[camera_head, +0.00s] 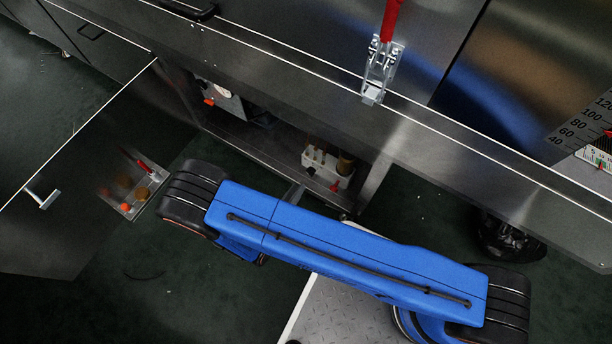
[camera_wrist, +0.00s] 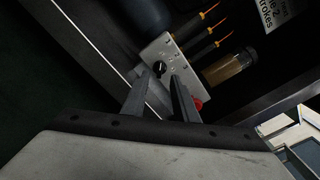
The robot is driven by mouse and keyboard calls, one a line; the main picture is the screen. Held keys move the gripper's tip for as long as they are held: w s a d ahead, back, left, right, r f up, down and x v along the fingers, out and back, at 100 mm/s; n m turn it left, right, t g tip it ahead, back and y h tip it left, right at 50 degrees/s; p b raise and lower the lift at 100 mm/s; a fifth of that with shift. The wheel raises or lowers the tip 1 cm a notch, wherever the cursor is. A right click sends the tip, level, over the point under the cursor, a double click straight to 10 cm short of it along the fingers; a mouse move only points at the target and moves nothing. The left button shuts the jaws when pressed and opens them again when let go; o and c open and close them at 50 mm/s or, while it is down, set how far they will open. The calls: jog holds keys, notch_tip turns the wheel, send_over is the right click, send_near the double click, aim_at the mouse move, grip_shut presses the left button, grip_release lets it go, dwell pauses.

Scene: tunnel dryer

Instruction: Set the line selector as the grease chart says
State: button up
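The line selector, a small black knob (camera_wrist: 160,69), sits on a pale numbered panel (camera_wrist: 171,57) in the wrist view. Its exact setting is too small to read. My gripper (camera_wrist: 163,76) has its two fingers apart, with the tips on either side of the knob in the picture. I cannot tell whether they touch it. A white label (camera_wrist: 281,12), perhaps the grease chart, is cut off at the top right; "strokes" shows on it. In the head view the pale grease unit (camera_head: 318,160) stands in the open lower compartment, and my blue arm hides most of the gripper.
An amber cylinder (camera_wrist: 230,71), several orange-tipped lines (camera_wrist: 196,42) and a red part (camera_wrist: 198,103) are close beside the panel. The compartment's lower edge (camera_head: 262,160) runs in front of the unit. An open door (camera_head: 95,170) hangs at left. A red-handled clamp (camera_head: 381,65) is above.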

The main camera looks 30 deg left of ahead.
aim_at(311, 172)
jog(key=shift+w+d, duration=0.15)
jog(key=shift+w, duration=1.65)
jog(key=shift+w+d, duration=0.15)
jog(key=shift+w, duration=1.6)
jog(key=shift+c, duration=0.7)
grip_shut()
